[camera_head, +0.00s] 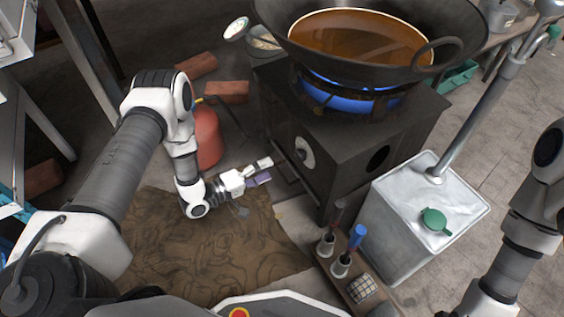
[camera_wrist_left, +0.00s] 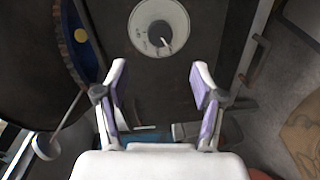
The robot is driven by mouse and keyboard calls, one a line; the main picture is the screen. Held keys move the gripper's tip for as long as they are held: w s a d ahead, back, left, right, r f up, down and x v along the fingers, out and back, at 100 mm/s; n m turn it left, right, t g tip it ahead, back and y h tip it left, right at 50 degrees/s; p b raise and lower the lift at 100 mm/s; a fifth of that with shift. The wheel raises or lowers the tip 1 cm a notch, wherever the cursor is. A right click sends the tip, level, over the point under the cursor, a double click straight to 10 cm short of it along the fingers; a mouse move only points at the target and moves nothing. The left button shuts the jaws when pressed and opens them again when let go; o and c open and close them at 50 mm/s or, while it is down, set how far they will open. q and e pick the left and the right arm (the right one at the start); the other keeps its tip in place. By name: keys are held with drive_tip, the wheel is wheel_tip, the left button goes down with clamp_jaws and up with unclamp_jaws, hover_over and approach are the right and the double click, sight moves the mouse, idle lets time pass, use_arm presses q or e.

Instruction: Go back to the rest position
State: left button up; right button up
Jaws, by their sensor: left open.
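My left gripper (camera_head: 262,171) is open and empty, in front of the dark stove's side and low over the brown mat. It also shows in the left wrist view (camera_wrist_left: 158,82), its two purple-lined fingers apart. Beyond the fingers is the stove's round white knob (camera_wrist_left: 159,27), which also shows in the head view (camera_head: 304,153). The fingers look apart from the knob. My right arm (camera_head: 520,240) shows at the right edge of the head view, but its gripper is outside the picture.
A wok (camera_head: 440,25) of orange-brown liquid sits over a blue flame (camera_head: 350,103) on the stove (camera_head: 340,150). A metal canister (camera_head: 385,225) with a green cap (camera_head: 435,220) stands right of it. A red gas cylinder (camera_head: 207,137) stands behind my left arm. The brown mat (camera_head: 165,260) is clear.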

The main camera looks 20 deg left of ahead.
use_arm(q)
drive_tip(key=shift+s+a, duration=0.3)
drive_tip(key=shift+s, duration=0.2)
drive_tip(key=d+r+g+p, duration=0.2)
drive_tip(key=d+r, duration=0.2)
drive_tip(key=d, duration=0.3)
drive_tip(key=s+a+f+m+g+y, duration=0.2)
drive_tip(key=s+f+g+y, duration=0.15)
drive_tip(key=s, duration=0.45)
drive_tip(key=s+a+f+m+g+y, duration=0.2)
drive_tip(key=s+a+m+g+y, duration=0.15)
drive_tip(key=s, duration=0.55)
drive_tip(key=s+a+f+m+g+y, duration=0.2)
drive_tip(key=s+g+y, duration=0.15)
drive_tip(key=s, duration=0.45)
wheel_tip(320, 180, up, 38)
drive_tip(key=m+g+p, duration=0.1)
drive_tip(key=p, duration=3.7)
drive_tip(key=shift+s+d, duration=0.2)
drive_tip(key=shift+s, duration=0.2)
